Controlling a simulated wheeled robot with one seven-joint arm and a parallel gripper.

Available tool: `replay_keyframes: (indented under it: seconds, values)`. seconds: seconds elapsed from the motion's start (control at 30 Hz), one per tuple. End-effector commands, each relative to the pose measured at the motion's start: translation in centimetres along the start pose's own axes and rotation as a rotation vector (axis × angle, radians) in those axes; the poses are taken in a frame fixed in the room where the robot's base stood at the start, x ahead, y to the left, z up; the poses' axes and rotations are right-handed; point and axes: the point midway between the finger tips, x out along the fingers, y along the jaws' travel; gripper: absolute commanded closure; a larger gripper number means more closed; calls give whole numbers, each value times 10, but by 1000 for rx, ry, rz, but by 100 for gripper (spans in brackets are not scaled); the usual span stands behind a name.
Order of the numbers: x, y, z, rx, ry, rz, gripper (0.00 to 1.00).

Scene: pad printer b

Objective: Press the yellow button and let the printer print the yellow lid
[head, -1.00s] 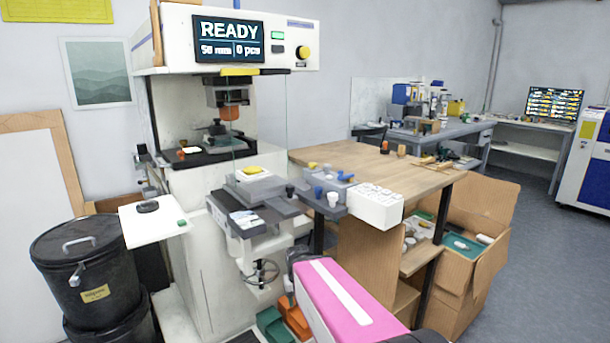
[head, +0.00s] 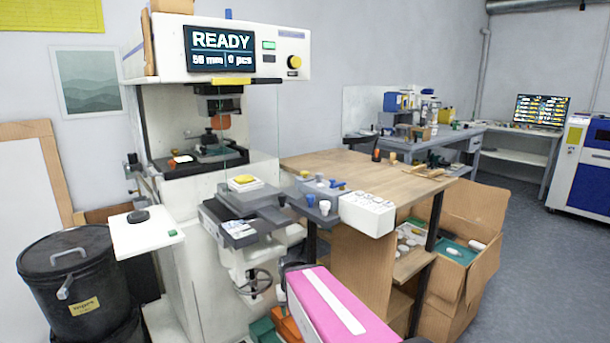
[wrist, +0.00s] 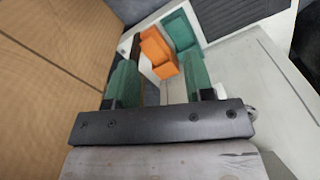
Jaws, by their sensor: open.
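The pad printer (head: 185,220) stands left of centre in the head view, its screen (head: 220,48) reading READY with a 0 pcs count. A round yellow knob-like button (head: 294,62) sits on the panel right of the screen, beside a small green button (head: 269,45). The yellow lid (head: 244,179) lies on a white fixture on the printer's front slide. An orange pad (head: 220,122) hangs above the printer's inner stage. My gripper (wrist: 160,85) shows in the wrist view with its green fingers apart and nothing between them. It points down toward orange and green bins and is hidden in the head view.
A clear guard panel (head: 258,130) stands at the printer's right side. A wooden table (head: 375,177) with a white box (head: 367,213) is to the right. Open cardboard boxes (head: 462,215) stand beyond it. A black bin (head: 75,285) is at left. Floor at far right is clear.

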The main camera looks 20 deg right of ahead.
Motion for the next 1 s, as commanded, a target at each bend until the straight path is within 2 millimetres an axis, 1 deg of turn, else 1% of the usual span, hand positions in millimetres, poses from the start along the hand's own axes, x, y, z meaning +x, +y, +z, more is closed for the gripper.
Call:
replay_keyframes:
  seconds: [0.27,0.3,0.37,0.4,0.43,0.47,1.0]
  values:
    - [0,0,0,0,0,0,52]
    - [0,0,0,0,0,0,55]
    - [0,0,0,0,0,0,75]
    - [0,0,0,0,0,0,88]
    - [0,0,0,0,0,0,97]
    - [0,0,0,0,0,0,100]
    - [0,0,0,0,0,0,100]
